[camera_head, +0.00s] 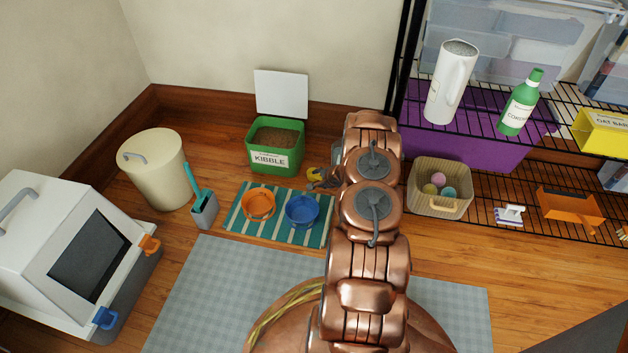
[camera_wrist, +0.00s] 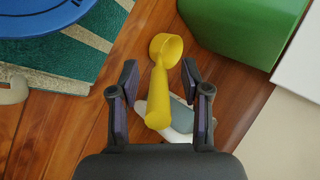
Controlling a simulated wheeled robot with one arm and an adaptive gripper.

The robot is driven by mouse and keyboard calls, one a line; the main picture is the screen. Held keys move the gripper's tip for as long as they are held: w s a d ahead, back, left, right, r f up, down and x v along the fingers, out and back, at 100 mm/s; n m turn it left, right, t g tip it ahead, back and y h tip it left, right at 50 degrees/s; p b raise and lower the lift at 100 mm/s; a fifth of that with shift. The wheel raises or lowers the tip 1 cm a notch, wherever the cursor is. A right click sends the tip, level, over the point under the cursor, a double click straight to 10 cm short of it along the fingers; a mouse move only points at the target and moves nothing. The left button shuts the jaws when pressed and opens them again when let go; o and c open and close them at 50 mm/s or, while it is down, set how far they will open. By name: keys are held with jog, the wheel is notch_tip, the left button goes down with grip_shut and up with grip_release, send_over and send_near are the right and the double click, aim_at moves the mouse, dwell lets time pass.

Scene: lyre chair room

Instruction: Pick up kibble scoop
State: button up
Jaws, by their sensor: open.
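The yellow kibble scoop (camera_wrist: 158,96) lies between the two open fingers of my gripper (camera_wrist: 158,82) in the wrist view. Its round cup points away from the gripper and its handle runs back toward the palm. A gap shows between the scoop and each finger. A pale, grey-topped thing (camera_wrist: 181,119) shows partly under the handle. In the head view a small part of the yellow scoop (camera_head: 314,174) shows just left of my arm, beside my gripper (camera_head: 318,184). My arm hides much of that spot.
The green kibble bin (camera_head: 262,160) stands behind, its white lid up. A striped mat (camera_head: 237,222) with orange (camera_head: 257,204) and blue (camera_head: 302,210) bowls lies in front. A woven basket (camera_head: 424,203) of balls and a wire shelf stand right. Wooden floor shows around the scoop.

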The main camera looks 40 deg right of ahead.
jog(key=shift+w+f, duration=0.25)
jog(key=shift+f, duration=0.1)
grip_shut()
